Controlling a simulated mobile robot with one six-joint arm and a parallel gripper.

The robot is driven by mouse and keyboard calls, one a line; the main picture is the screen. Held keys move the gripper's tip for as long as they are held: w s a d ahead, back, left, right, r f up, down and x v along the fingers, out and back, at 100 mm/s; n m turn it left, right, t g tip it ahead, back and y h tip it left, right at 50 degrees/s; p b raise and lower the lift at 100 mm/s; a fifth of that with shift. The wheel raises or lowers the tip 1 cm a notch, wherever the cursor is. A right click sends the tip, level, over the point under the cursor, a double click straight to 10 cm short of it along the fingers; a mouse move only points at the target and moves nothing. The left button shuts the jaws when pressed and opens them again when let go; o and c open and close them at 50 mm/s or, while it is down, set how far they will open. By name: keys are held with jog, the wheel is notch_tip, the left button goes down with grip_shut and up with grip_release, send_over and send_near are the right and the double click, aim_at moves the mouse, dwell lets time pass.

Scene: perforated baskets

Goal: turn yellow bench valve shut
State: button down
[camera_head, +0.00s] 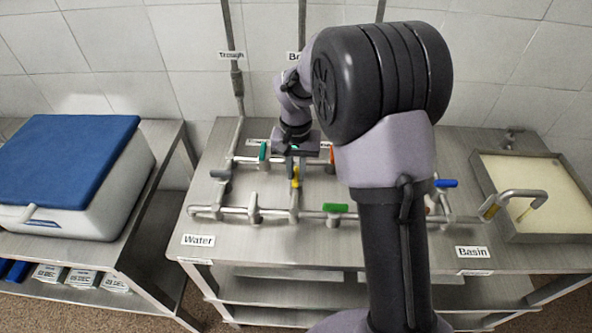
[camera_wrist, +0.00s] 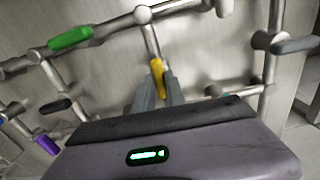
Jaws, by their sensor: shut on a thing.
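The yellow valve handle (camera_head: 295,177) sits on a short pipe running front to back between the front and rear pipes of the bench. It looks roughly in line with that pipe. My gripper (camera_head: 295,163) reaches down to it from behind. In the wrist view my gripper's two grey fingers (camera_wrist: 157,93) are shut on the yellow handle (camera_wrist: 157,70), one on each side. The fingers hide the handle's lower part.
Close by are a green handle (camera_head: 335,207), a white one (camera_head: 254,204), a teal one (camera_head: 263,151), an orange one (camera_head: 332,154) and a blue one (camera_head: 446,183). A basin (camera_head: 548,238) stands at right. A blue-lidded cooler (camera_head: 66,165) stands on the left table.

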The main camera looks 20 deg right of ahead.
jog(key=m, duration=0.4)
jog(key=shift+m, duration=0.3)
jog(key=m, duration=0.4)
jog(key=shift+m+b, duration=0.3)
jog(key=m+b, duration=0.1)
jog(key=m, duration=0.3)
jog(key=shift+m+b, duration=0.35)
jog(key=shift+m, duration=1.65)
jog(key=c, duration=1.4)
grip_release()
